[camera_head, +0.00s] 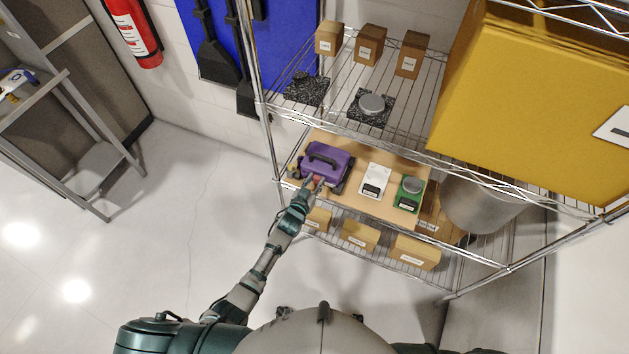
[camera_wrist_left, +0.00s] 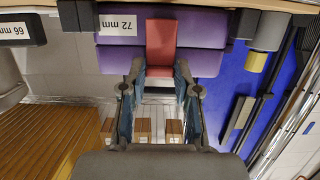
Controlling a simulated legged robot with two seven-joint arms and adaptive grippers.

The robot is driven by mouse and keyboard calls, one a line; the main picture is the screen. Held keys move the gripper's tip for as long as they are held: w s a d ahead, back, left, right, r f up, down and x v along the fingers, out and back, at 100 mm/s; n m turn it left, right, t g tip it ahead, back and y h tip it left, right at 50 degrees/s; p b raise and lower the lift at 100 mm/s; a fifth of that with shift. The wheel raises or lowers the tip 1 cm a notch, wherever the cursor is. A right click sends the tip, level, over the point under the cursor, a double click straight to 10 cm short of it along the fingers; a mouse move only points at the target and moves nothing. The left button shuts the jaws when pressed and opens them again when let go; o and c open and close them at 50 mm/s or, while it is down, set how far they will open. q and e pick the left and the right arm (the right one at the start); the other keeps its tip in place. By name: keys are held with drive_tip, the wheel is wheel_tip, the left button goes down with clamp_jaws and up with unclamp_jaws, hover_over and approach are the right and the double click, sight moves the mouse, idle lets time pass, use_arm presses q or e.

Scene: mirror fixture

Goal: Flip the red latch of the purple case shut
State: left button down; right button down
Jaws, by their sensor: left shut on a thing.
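The purple case (camera_head: 327,160) with a dark top handle sits on a wooden board on the middle shelf. In the left wrist view, which is upside down, its purple front (camera_wrist_left: 208,62) carries a white "72 mm" label. The red latch (camera_wrist_left: 161,45) stands out at the middle of that front. My left gripper (camera_head: 312,183) reaches the near face of the case. In the wrist view its fingertips (camera_wrist_left: 160,72) are on either side of the latch's end, shut on it. In the head view the gripper mostly hides the latch. My right gripper is not in view.
Right of the case are a white box (camera_head: 375,180) and a green box (camera_head: 408,193). Brown cartons (camera_head: 359,236) stand on the shelf below. A metal bucket (camera_head: 482,205) and a large yellow box (camera_head: 540,100) are farther right. The floor left of the rack is clear.

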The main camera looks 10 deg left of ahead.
use_arm(q)
drive_tip(key=shift+f, duration=0.1)
drive_tip(key=c, duration=0.8)
unclamp_jaws()
drive_tip(key=shift+c, duration=0.2)
drive_tip(key=v, duration=1.2)
drive_tip(key=shift+f, duration=0.1)
